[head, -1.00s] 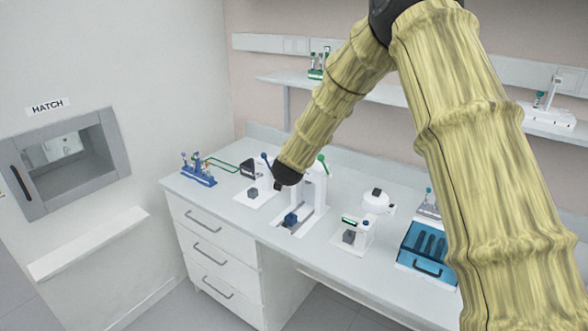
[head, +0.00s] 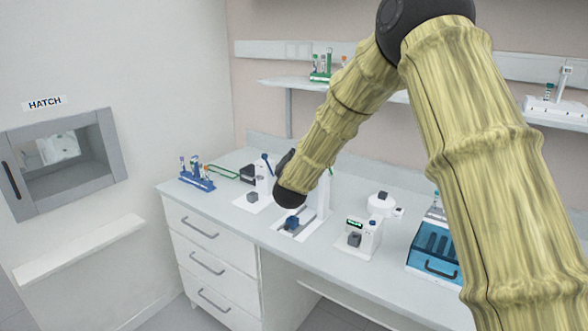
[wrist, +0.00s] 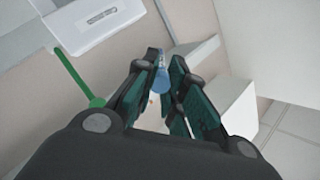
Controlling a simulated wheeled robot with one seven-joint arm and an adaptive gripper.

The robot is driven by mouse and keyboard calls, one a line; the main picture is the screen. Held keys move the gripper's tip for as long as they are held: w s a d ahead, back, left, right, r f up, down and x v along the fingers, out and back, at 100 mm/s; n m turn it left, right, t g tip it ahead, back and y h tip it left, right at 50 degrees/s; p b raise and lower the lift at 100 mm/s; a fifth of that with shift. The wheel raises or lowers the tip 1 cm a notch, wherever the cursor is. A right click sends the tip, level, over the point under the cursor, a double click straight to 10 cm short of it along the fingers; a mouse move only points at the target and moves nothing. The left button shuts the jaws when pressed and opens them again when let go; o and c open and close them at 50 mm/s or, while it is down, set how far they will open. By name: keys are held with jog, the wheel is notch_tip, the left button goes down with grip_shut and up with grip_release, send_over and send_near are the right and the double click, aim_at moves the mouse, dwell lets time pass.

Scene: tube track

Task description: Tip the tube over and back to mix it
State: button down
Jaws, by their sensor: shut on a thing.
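In the wrist view a small tube with a blue lower part (wrist: 161,76) and a paler far end sits between the fingertips of my gripper (wrist: 167,72). The dark green-padded fingers are shut on it. Part of the tube is hidden by the fingers. The wrist picture is strongly tilted, so I cannot tell which way up the tube is. In the head view my wrist covers most of the gripper; only a dark part of it shows beside the wrist above the bench, and the tube is not visible there.
A blue tube rack (head: 198,180) is at the bench's left end. A white device with a display (head: 361,236) and a blue box (head: 434,256) stand to the right. A green lever (wrist: 78,75) is near the fingers.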

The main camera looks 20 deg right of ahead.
jog(key=shift+w+f+t+h+b, duration=0.1)
jog(key=shift+f+t+h+b, duration=0.2)
jog(key=shift+t+b, duration=1.05)
jog(key=shift+s+f+t+h+b, duration=0.1)
jog(key=shift+f+t+h+b, duration=0.2)
jog(key=shift+b, duration=2.05)
jog(key=shift+w+f+t+h+b, duration=0.1)
jog(key=shift+f+t+h+b, duration=0.2)
jog(key=shift+t+b, duration=1.05)
jog(key=b, duration=0.3)
jog(key=shift+w+d+t+b, duration=0.1)
jog(key=shift+t+b, duration=0.2)
jog(key=shift+b, duration=0.05)
jog(key=shift+f+b, duration=0.15)
jog(key=shift+b, duration=0.35)
jog(key=shift+t+h+b, duration=0.3)
jog(key=shift+t+b, duration=0.1)
jog(key=shift+t, duration=0.1)
